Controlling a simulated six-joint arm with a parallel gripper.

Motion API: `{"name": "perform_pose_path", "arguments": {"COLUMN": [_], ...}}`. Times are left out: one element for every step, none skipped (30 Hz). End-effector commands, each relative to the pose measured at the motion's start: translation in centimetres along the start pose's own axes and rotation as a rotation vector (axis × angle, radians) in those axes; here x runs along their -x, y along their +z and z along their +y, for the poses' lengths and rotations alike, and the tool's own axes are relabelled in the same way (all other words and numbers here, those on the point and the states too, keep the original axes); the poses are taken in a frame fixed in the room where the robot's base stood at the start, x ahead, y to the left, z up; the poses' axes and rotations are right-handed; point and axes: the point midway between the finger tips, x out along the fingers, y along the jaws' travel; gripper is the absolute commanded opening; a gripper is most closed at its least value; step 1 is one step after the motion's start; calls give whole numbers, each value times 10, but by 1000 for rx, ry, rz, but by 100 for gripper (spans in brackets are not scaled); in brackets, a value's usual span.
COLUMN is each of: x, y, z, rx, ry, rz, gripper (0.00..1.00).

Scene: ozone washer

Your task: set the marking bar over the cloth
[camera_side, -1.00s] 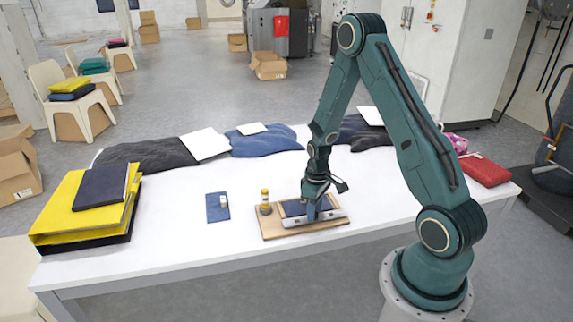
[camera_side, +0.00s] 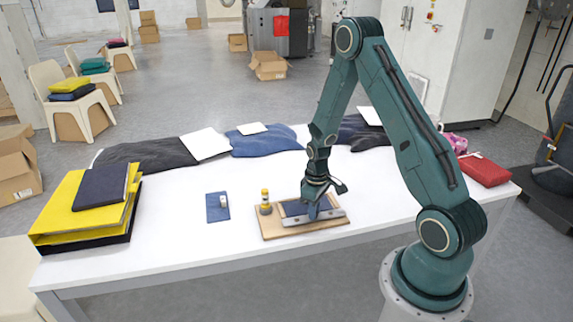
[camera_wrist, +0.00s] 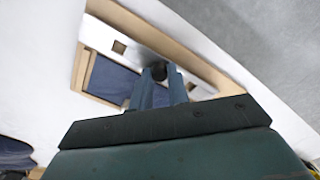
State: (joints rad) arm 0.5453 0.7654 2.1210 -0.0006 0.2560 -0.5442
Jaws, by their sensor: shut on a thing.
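The marking bar (camera_side: 332,215) is a silver strip lying lengthwise along the near side of the wooden board (camera_side: 272,233). The blue cloth (camera_side: 293,208) lies on the board, behind the bar. In the wrist view the bar (camera_wrist: 138,56) shows a square hole at each end and a dark knob (camera_wrist: 159,71) at its middle. My gripper (camera_side: 314,214) points down, its fingers shut on that knob. The cloth (camera_wrist: 112,80) shows beside the bar, inside a light frame-like border. Whether the bar rests fully on the board cannot be told.
A yellow-and-grey small bottle (camera_side: 265,202) stands at the board's left end. A blue patch with a small white item (camera_side: 222,202) lies farther left. Yellow folders (camera_side: 75,215) are at the table's left, folded garments (camera_side: 150,153) along the back, a red case (camera_side: 484,170) at right.

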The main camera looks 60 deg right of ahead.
Motion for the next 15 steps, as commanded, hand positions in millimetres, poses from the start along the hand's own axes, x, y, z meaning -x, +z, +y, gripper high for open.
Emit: {"name": "perform_pose_path", "arguments": {"x": [0,0,0,0,0,0,0,0,0,0,0,-1,0,0,0], "y": [-4,-6,-9,-12,-14,-18,-20,-23,-26,-28,-30,-32,-34,-35,-35], "z": [3,5,8,11,14,18,20,23,26,28,30,32,34,35,36], "rx": [0,0,0,0,0,0,0,0,0,0,0,1,1,1,1], "ry": [1,1,1,1,1,2,1,1,2,2,1,1,1,1,1], "rz": [1,2,2,2,1,2,2,2,2,2,1,1,1,1,1], "gripper": [0,0,0,0,0,0,0,0,0,0,0,0,0,0,0]}}
